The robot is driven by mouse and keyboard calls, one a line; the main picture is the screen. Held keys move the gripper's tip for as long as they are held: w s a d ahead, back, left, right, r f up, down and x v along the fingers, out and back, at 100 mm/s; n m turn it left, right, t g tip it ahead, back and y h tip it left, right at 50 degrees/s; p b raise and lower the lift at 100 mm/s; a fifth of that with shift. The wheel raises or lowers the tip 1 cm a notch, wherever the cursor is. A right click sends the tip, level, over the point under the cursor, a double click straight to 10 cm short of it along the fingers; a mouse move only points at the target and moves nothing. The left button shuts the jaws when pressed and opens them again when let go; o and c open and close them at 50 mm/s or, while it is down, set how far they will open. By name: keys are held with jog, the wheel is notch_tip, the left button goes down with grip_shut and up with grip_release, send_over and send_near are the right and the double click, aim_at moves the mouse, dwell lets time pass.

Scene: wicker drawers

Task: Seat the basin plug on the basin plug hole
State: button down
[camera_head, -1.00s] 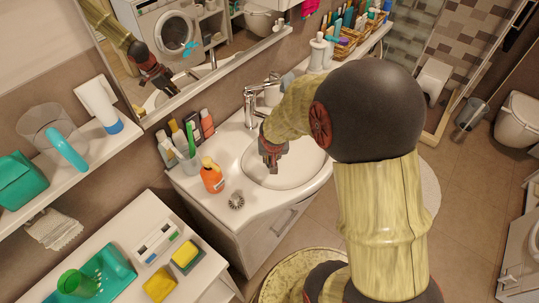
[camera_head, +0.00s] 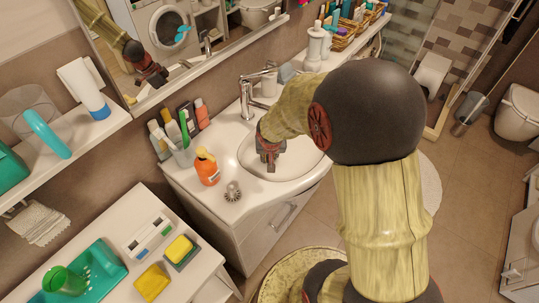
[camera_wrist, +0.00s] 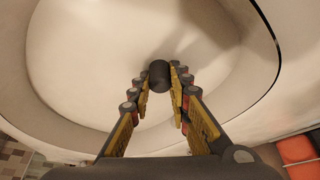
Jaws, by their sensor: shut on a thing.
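My gripper (camera_head: 268,165) is low over the white basin (camera_head: 300,160). In the wrist camera view the fingers of my gripper (camera_wrist: 159,88) are closed in on a small dark cylinder, which looks like the basin plug (camera_wrist: 158,72). The plug is at the fingertips, with the pale basin bowl (camera_wrist: 80,60) behind it. In the head view the plug cannot be made out. The basin plug hole is not visible in either view. I cannot tell whether the plug touches the basin.
A chrome tap (camera_head: 247,95) stands at the basin's back. An orange soap bottle (camera_head: 207,170) and a round metal item (camera_head: 232,191) are on the counter at left, near several bottles. A mirror (camera_head: 190,40) hangs behind. Sponges (camera_head: 178,250) lie on the lower-left cabinet.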

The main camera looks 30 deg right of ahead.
jog(key=shift+f+b, duration=0.5)
jog(key=shift+f, duration=0.25)
jog(key=shift+f+b, duration=1.2)
jog(key=shift+b, duration=0.4)
dwell(1.4)
jog(key=c, duration=1.6)
grip_release()
jog(key=shift+r, duration=0.1)
jog(key=v, duration=1.2)
jog(key=shift+s, duration=0.1)
